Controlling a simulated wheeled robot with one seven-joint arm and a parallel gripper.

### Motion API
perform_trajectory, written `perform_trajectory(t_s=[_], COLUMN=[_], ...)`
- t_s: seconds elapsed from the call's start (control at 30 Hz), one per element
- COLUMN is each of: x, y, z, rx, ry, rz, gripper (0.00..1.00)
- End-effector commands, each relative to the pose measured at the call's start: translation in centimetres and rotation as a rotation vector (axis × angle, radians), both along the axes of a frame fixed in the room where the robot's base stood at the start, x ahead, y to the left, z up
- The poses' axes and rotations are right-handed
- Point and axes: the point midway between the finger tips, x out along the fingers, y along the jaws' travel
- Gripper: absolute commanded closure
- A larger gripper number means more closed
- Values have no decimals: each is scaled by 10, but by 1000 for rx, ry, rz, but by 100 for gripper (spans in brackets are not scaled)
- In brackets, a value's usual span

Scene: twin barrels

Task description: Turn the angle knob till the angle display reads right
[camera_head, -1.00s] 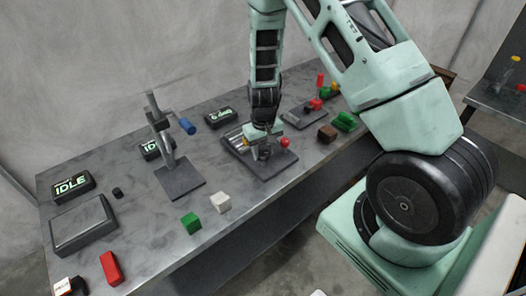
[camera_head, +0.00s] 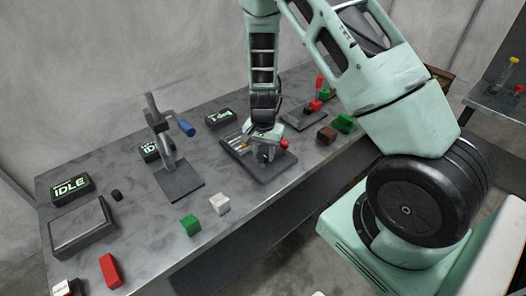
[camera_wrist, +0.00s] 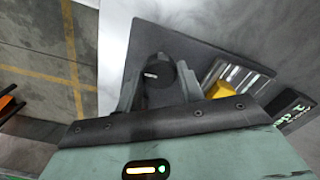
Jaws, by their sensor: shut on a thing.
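The angle knob (camera_wrist: 157,72), dark and round with a small white mark, sits between my fingertips in the wrist view. My gripper (camera_wrist: 158,85) is shut on it. In the head view my gripper (camera_head: 265,148) points down over a dark plate (camera_head: 268,173) and largely hides the knob. A black display box (camera_head: 221,119) with lit pale characters stands behind the plate; its reading is too small to be sure of. A lit display also shows at the right edge of the wrist view (camera_wrist: 291,110), partly cut off.
A red ball (camera_head: 284,143) is close to my gripper's right. A ribbed tray and a yellow piece (camera_wrist: 219,90) lie beside the knob. White (camera_head: 220,204) and green (camera_head: 190,225) cubes lie near the front edge.

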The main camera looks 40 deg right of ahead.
Motion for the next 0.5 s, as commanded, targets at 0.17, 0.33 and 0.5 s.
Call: perform_trajectory(t_s=[0.17,0.33,0.5], x=[1,1,1], y=[0,0,0], z=[1,1,1], rx=[-1,-1,-1], ry=[-3,-4,-4], rz=[-51,-72,-75], gripper=[85,85,85])
